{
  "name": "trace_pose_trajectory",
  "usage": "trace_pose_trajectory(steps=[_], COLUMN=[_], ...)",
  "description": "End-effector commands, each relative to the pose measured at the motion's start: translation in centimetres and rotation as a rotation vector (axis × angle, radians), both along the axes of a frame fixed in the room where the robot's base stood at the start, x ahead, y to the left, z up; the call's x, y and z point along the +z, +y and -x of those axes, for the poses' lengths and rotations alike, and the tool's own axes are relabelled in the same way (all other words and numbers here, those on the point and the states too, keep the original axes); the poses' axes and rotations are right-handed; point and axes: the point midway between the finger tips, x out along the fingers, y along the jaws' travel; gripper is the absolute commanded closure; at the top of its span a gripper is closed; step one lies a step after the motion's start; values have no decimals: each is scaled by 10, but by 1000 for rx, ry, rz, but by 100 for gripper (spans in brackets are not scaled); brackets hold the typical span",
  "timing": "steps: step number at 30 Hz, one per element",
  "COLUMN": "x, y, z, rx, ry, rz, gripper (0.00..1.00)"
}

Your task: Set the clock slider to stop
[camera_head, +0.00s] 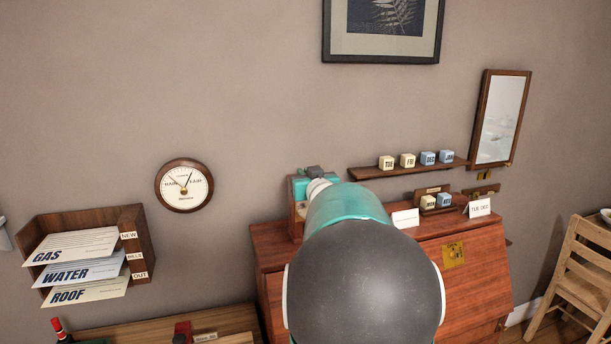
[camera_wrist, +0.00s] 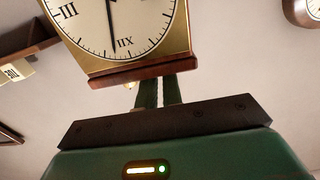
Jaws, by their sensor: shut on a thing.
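The clock fills the top of the wrist view, with a white dial (camera_wrist: 115,22) in a brass-coloured square face and a wooden edge (camera_wrist: 130,74); its numerals show upside down. My gripper (camera_wrist: 158,90) reaches to the XII side, its two dark fingers close together with a narrow gap. The fingertips go behind the wooden edge. The clock slider is hidden there, between the fingers. A small brass bit (camera_wrist: 130,86) shows beside them. In the head view my arm covers most of the clock (camera_head: 298,212), and my gripper (camera_head: 316,173) is at its top.
The clock stands on a wooden desk (camera_head: 470,275). To the right are a shelf (camera_head: 375,173) with several letter blocks, white cards (camera_head: 405,218) and a mirror (camera_head: 500,118). A round wall dial (camera_head: 184,186) and a letter rack (camera_head: 138,243) are left. The wall above the clock is clear.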

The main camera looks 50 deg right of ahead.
Motion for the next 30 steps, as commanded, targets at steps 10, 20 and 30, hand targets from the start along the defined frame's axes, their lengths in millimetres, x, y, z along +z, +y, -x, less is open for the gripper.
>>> trace_pose_trajectory(steps=[10, 20, 30], x=[1, 1, 1], y=[20, 19, 23], z=[-11, -11, -4], rx=[2, 1, 0], ry=[-2, -2, -2], rz=[1, 1, 1], gripper=[100, 69, 69])
